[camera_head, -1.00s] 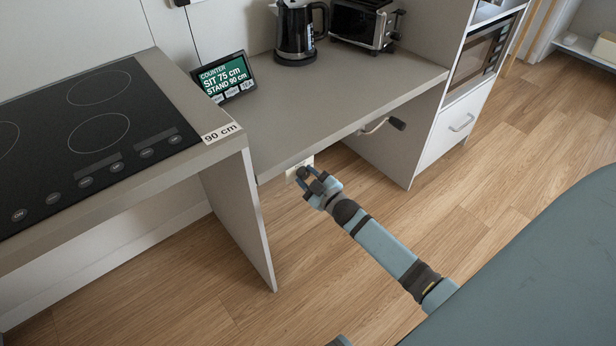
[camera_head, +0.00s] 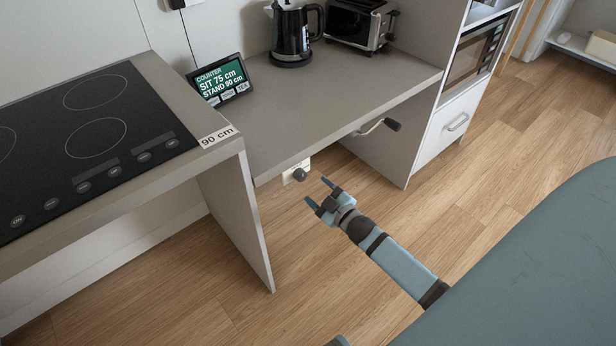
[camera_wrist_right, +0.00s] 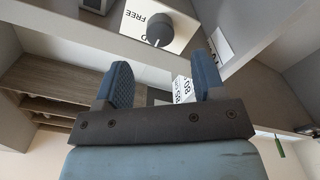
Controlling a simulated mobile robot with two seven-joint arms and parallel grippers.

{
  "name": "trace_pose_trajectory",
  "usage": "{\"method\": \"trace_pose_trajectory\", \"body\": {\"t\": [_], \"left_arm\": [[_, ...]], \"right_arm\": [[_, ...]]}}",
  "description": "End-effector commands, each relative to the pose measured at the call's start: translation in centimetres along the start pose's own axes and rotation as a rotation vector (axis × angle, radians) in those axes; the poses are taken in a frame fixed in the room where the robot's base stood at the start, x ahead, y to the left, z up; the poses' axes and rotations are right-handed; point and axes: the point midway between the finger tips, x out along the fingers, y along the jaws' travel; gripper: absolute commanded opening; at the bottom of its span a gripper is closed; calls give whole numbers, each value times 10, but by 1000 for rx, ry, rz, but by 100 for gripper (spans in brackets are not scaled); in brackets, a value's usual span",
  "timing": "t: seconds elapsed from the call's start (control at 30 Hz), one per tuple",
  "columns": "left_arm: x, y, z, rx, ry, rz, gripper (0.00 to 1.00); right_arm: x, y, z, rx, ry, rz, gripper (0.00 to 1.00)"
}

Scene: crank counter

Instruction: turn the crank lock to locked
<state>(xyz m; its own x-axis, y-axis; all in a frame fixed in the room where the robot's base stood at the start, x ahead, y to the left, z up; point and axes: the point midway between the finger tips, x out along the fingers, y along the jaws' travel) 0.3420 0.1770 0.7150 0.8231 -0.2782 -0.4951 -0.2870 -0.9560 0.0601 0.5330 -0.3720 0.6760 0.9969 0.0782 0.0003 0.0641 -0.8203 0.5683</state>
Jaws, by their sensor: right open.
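The lock knob (camera_head: 300,174) is a dark round knob on a pale plate (camera_head: 289,180) under the lowered counter's front edge. In the right wrist view the knob (camera_wrist_right: 160,29) sits at the top, and the plate (camera_wrist_right: 183,40) reads FREE upside down, with part of another word below. A small pale mark shows on the knob's lower side, nearer that partial word; its exact setting I cannot tell. My right gripper (camera_head: 317,192) is open and empty, apart from the knob, to its lower right. It also shows open in the right wrist view (camera_wrist_right: 166,82).
A crank with a dark grip (camera_head: 392,125) sticks out under the counter (camera_head: 330,97), right of the knob. The hob counter (camera_head: 222,150) and its side panel stand to the left. A kettle, a toaster and a display (camera_head: 221,81) stand behind. The floor around my right gripper is clear.

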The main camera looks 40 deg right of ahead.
Motion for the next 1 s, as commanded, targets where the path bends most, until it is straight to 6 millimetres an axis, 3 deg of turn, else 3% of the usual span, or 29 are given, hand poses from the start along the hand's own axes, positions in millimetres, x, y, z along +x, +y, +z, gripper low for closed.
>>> {"method": "trace_pose_trajectory", "body": {"t": [0.03,0.2,0.37,1.0], "left_arm": [[0,0,0,1,-5,-1,43],[-1,-2,2,4,-14,-6,43],[-1,-3,0,5,-13,-9,43],[-1,-2,1,5,-14,-9,43]], "right_arm": [[-14,0,0,1,-4,-2,63],[-48,0,-1,0,-2,-1,63],[-67,0,-1,0,0,-1,63],[-73,0,0,0,1,0,63]]}}
